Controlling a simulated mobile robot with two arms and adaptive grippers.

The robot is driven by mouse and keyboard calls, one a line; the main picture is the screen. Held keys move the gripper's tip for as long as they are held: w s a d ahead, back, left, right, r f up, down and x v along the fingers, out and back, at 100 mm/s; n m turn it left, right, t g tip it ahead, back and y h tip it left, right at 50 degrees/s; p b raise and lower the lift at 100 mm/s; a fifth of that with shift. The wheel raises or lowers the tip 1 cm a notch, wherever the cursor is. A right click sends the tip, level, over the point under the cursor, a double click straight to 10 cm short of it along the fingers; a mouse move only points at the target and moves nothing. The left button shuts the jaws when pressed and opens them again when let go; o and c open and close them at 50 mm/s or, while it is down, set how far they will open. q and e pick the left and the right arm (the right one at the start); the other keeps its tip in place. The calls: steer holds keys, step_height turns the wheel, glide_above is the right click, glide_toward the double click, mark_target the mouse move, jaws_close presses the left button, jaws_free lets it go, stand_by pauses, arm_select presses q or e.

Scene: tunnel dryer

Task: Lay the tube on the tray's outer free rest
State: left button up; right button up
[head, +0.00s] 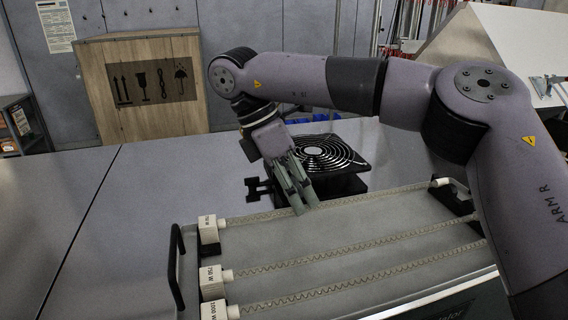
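The tray (345,240) lies in front of me with three thin coiled heater tubes across it. Their left end blocks are labelled, the far one (208,229) apparently 500 W, the middle one (212,286) 750 W, the near one (213,310) 1000 W. The far tube (370,197) runs along the tray's back edge, its white right end (440,182) by a dark block. My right gripper (306,210) points down with its narrow-set fingertips over the far tube, hiding a short stretch of it. I cannot tell whether they grip it. My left gripper is not in view.
A black fan with a round grille (328,153) stands just behind the tray, close to my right gripper. A black handle (177,268) rises at the tray's left. A wooden crate (145,88) stands farther back. The grey table at left is clear.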

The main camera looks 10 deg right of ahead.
steer(key=v, duration=0.8)
steer(key=shift+r, duration=0.15)
steer(key=shift+a, duration=0.1)
